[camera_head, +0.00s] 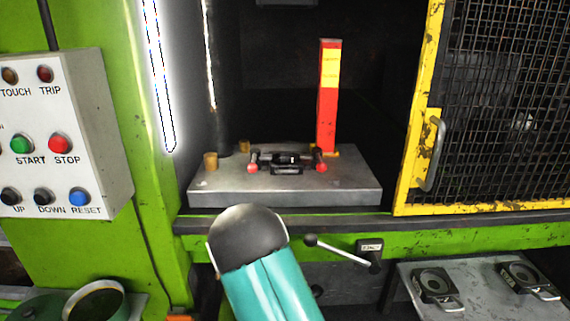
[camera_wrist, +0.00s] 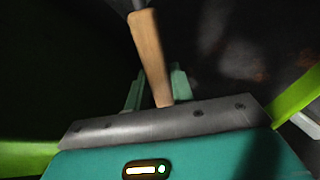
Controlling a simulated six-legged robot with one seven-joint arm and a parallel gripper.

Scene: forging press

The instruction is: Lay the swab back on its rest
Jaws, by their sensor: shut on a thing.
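In the wrist view my gripper (camera_wrist: 158,84) is shut on the wooden handle of the swab (camera_wrist: 148,48). The handle slants up from between the teal fingers to a dark grey part at the top edge, and the swab's head is out of frame. In the head view my dark and teal arm stands at the bottom centre, and neither the gripper nor the swab shows there. I cannot make out the swab's rest in either view.
A press bed (camera_head: 285,195) carries a red post (camera_head: 327,110) with a yellow label and a small black die with red knobs (camera_head: 287,162). A button panel (camera_head: 60,140) stands left, a yellow mesh gate (camera_head: 430,130) right. A round pot (camera_head: 95,300) sits lower left.

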